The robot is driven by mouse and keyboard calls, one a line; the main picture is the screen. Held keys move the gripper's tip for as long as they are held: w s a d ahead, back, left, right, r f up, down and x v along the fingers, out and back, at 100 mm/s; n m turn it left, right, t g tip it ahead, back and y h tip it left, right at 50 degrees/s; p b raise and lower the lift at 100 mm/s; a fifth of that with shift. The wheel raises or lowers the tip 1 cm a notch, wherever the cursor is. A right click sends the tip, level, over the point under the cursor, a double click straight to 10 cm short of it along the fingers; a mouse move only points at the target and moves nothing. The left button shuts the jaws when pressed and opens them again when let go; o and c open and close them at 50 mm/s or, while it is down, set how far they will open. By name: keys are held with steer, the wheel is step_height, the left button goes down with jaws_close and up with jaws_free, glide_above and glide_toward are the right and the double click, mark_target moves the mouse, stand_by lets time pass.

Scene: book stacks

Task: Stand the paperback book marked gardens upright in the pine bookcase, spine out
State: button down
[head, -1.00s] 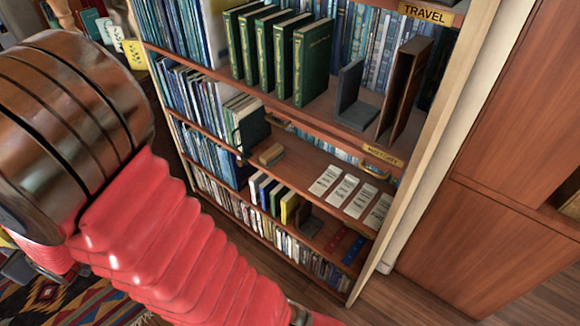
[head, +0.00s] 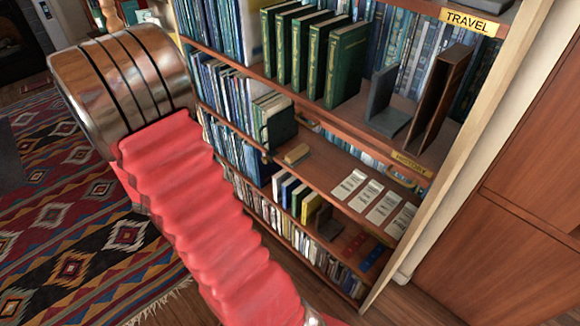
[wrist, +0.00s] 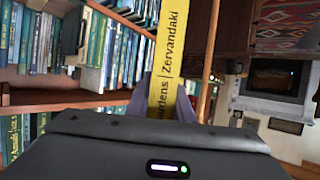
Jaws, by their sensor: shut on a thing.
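The yellow paperback marked gardens (wrist: 168,60) stands up in the middle of the wrist view, with "Gardens | Zervandaki" lettered along its spine. My gripper (wrist: 167,98) is shut on its lower part in that view, with a pale grey-purple finger on each side. The pine bookcase (head: 446,160) fills the middle and right of the head view, with labels for travel and history. Its shelves also show at the left of the wrist view (wrist: 75,100), apart from the book. The gripper and held book are not visible in the head view.
Green books (head: 345,60) and a grey bookend (head: 388,105) stand on an upper shelf. Below, pale cards (head: 366,195) lie on a mostly bare shelf stretch. A wooden cabinet (head: 510,220) stands at the right. A patterned rug (head: 75,200) covers the floor at left.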

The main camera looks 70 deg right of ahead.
steer(key=s+d+f+m+g, duration=0.2)
steer(key=s+d+m+g, duration=0.1)
steer(key=s, duration=0.6)
steer(key=s+d+f+m+g, duration=0.1)
steer(key=s+d+m+g, duration=0.3)
steer(key=s, duration=0.5)
steer(key=s+d+f+m+g, duration=0.2)
steer(key=s+d+m+g, duration=0.1)
steer(key=s, duration=0.5)
steer(key=shift+s+d+f+g+h, duration=0.3)
steer(key=shift+s+d+g+h, duration=0.1)
steer(key=shift+d+g, duration=0.35)
steer(key=r+x, duration=0.2)
steer(key=x, duration=0.7)
steer(key=d+r+x, duration=0.1)
steer(key=r+x, duration=0.1)
steer(key=x, duration=0.8)
steer(key=shift+s+d, duration=0.3)
steer(key=shift+s, duration=0.15)
